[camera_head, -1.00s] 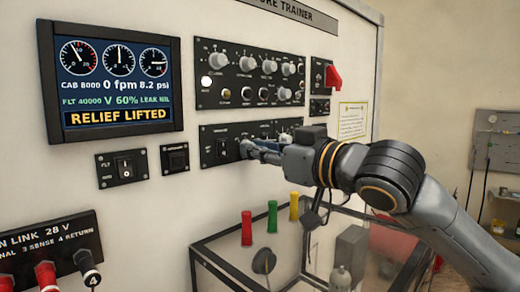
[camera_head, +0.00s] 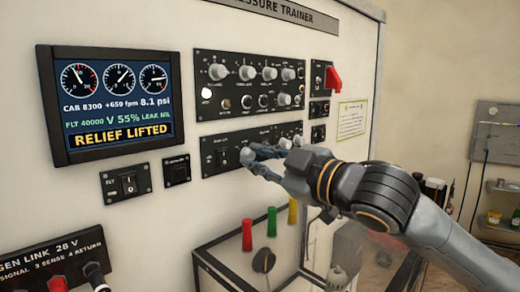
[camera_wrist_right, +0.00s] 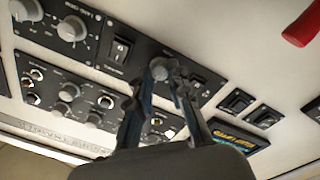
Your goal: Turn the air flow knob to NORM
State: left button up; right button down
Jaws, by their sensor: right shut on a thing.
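The lower panel (camera_head: 208,166) is black, with rocker switches and grey knobs. My right gripper (camera_head: 256,158) comes in from the right in the head view, its fingers at the left-middle of this panel. In the right wrist view my gripper (camera_wrist_right: 163,77) is shut on a round grey knob (camera_wrist_right: 159,68) between two rocker switches (camera_wrist_right: 122,48). The fingers sit on either side of the knob. The panel's lettering is too small to read, so I cannot tell which mark the knob points at. My left gripper is not in view.
The screen (camera_head: 112,103) reads RELIEF LIFTED, 55%, +659 fpm. Above the lower panel is another knob panel (camera_head: 202,65). A red switch lever (camera_head: 333,79) is at upper right. Red, green and yellow handles (camera_head: 247,235) stand below, by a clear-sided box.

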jog(key=shift+n+p, duration=0.5)
jog(key=shift+n, duration=0.6)
jog(key=c, duration=1.3)
grip_release()
jog(key=shift+o, duration=0.2)
jog(key=v, duration=1.2)
jog(key=shift+a+f, duration=0.1)
jog(key=shift+f, duration=0.05)
